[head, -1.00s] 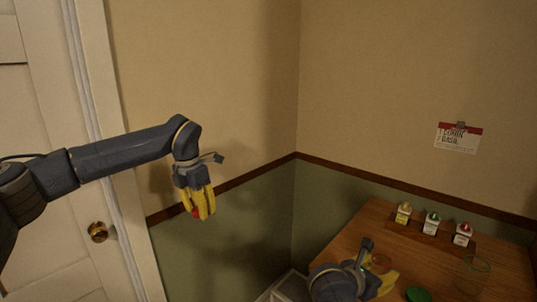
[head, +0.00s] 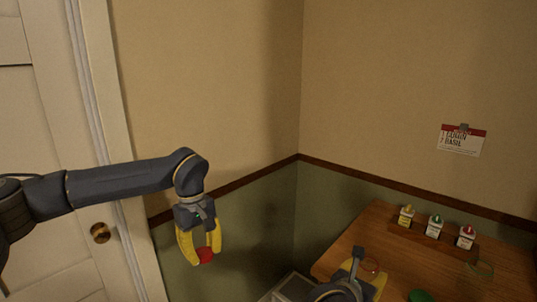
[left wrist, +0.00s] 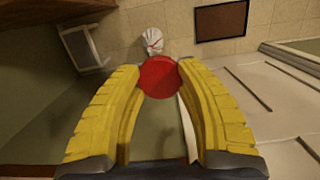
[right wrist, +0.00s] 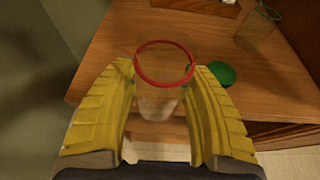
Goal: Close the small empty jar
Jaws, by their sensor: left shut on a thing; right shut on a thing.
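My left gripper (head: 203,252) hangs in front of the green wall, away from the table. It is shut on a round red lid (left wrist: 159,78), held between its fingertips. My right gripper (head: 364,281) is at the table's left front part, low in the head view. It is shut on a small clear jar (right wrist: 158,100) with a red rim. The jar's open mouth faces the right wrist camera, and it looks empty. The red lid and the jar are far apart. Part of the jar is hidden by the yellow fingers.
A green lid (right wrist: 222,73) lies on the wooden table (head: 400,262). A clear jar with a green rim (right wrist: 262,28) stands farther right. Small containers with yellow (head: 406,215), green (head: 436,226) and red (head: 466,237) tops stand on a wooden rack at the back. A card (head: 462,140) hangs above.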

